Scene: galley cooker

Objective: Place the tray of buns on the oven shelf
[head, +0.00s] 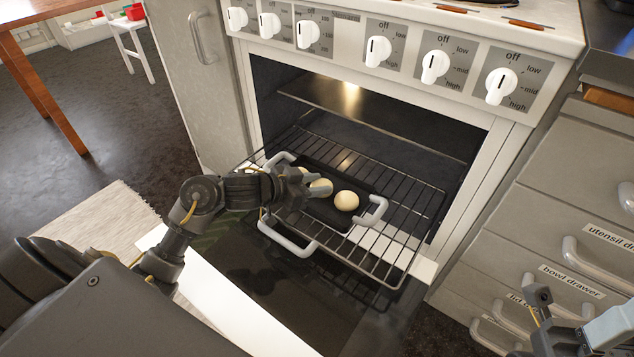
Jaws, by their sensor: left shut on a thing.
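The dark tray (322,211) lies on the wire oven shelf (405,192), which is pulled partly out of the oven. It has light grey handles at its two ends. Pale round buns are in it; one bun (347,200) shows clear near the right end. My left gripper (308,186) reaches over the tray from the left. It is shut on another bun (321,187), partly hidden by the fingers. My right gripper (540,305) is at the lower right, cut by the frame edge; its jaws cannot be made out.
The oven door (255,285) is folded down in front. The cooker knobs (378,51) are above. Drawers (570,232) stand at the right, a cabinet (190,90) at the left.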

